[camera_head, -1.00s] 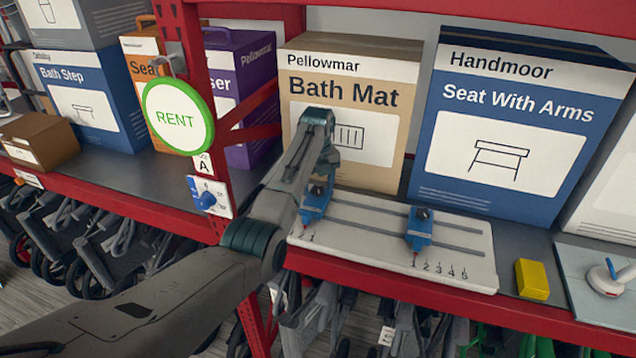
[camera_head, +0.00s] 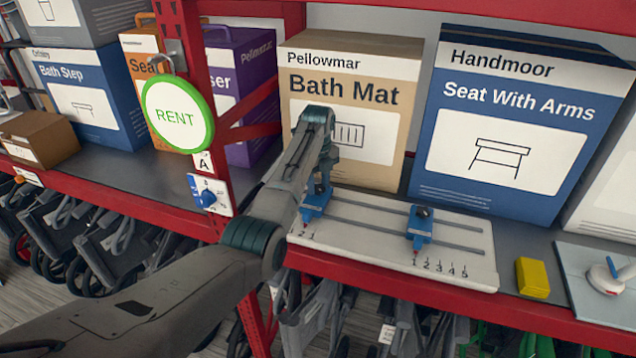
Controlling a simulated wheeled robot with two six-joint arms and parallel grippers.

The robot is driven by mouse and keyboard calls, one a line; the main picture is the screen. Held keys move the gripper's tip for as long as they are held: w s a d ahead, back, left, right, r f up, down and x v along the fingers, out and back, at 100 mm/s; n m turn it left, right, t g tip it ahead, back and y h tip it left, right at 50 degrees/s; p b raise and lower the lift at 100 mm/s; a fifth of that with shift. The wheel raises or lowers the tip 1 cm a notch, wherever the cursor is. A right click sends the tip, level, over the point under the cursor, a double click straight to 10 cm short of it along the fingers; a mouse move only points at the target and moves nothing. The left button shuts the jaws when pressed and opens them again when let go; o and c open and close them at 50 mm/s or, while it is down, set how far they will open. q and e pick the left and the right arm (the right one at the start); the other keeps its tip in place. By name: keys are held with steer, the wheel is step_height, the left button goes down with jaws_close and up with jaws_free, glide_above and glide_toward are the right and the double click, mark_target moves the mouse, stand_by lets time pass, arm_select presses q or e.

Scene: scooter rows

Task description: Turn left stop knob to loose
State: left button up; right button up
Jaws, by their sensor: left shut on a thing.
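A white board (camera_head: 370,255) with two metal rails lies on the shelf. The left blue stop (camera_head: 313,207) sits at the left end of the rails, by the marks there. The right blue stop (camera_head: 420,231) sits further along, near the numbered marks, with a dark knob on top. My left arm reaches over the shelf, and my left gripper (camera_head: 321,188) points down onto the top of the left stop. It is shut on the left stop's knob, which the gripper mostly hides. My right gripper is out of view.
A tan Bath Mat box (camera_head: 400,150) and a blue Seat With Arms box (camera_head: 510,190) stand behind the board. A yellow block (camera_head: 532,278) is to its right.

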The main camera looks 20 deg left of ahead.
arm_select(q)
steer(key=n, duration=0.5)
steer(key=shift+r+n, duration=0.1)
steer(key=shift+n, duration=0.2)
steer(key=n, duration=0.9)
steer(key=shift+n, duration=0.4)
steer(key=shift+r+n, duration=0.1)
steer(key=shift+n, duration=1.9)
steer(key=o, duration=0.8)
steer(key=shift+c, duration=0.2)
steer(key=shift+o, duration=1.1)
